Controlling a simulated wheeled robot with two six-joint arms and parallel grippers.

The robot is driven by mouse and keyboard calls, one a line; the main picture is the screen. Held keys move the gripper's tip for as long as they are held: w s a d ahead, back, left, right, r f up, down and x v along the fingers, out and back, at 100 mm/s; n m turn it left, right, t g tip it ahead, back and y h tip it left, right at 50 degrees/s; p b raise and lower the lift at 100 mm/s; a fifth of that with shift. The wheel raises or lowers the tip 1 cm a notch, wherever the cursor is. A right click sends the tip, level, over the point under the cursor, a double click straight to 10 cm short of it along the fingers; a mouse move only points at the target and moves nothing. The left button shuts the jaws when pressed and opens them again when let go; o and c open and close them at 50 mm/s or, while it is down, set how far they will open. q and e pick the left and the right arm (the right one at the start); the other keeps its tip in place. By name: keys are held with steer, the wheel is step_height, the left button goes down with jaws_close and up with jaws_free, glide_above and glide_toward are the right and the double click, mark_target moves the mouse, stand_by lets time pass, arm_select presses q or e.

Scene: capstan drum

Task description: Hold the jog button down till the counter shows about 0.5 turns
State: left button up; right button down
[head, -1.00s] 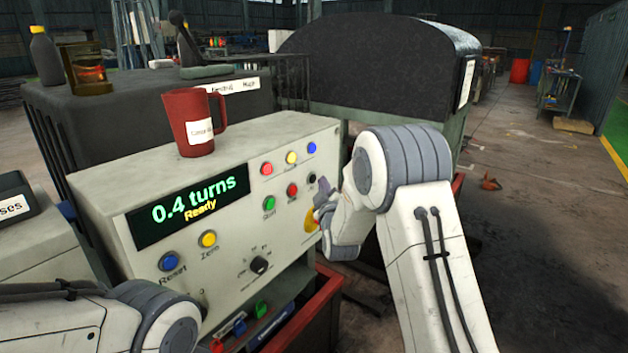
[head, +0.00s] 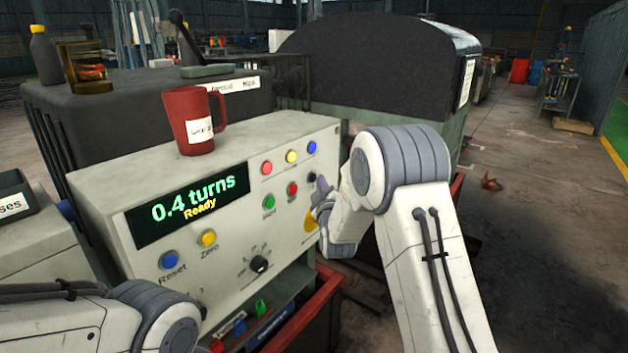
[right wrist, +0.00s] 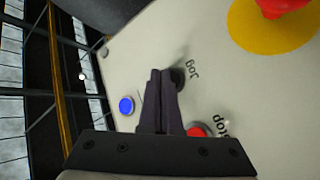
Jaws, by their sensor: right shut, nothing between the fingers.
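The grey control panel's display (head: 188,206) reads "0.4 turns" with "Ready" under it. The jog button (head: 311,177) is black, at the right of the panel. In the right wrist view the jog button (right wrist: 178,77) is a dark knob beside the "Jog" label, partly hidden by my fingertips. My right gripper (head: 322,188) is shut and empty, its tips close to that button. It also shows in the right wrist view (right wrist: 162,73). I cannot tell whether the tips touch the button. My left gripper is not in view; only its arm shows at lower left.
A red stop button (head: 292,188) and green start button (head: 269,202) sit left of jog. A yellow-backed emergency stop (head: 310,222) lies below. A red mug (head: 196,125) stands on the panel top. Blue reset (head: 169,260) and yellow zero (head: 208,238) buttons are under the display.

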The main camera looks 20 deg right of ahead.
steer(key=shift+w+a, duration=0.35)
steer(key=shift+w, duration=0.05)
stand_by(1.0)
steer(key=shift+s+d+b, duration=0.35)
steer(key=shift+s+d, duration=0.2)
steer(key=shift+s, duration=0.15)
steer(key=s+d, duration=0.1)
steer(key=s, duration=0.1)
steer(key=s+d+b, duration=0.1)
steer(key=s+d, duration=0.1)
stand_by(0.5)
stand_by(0.7)
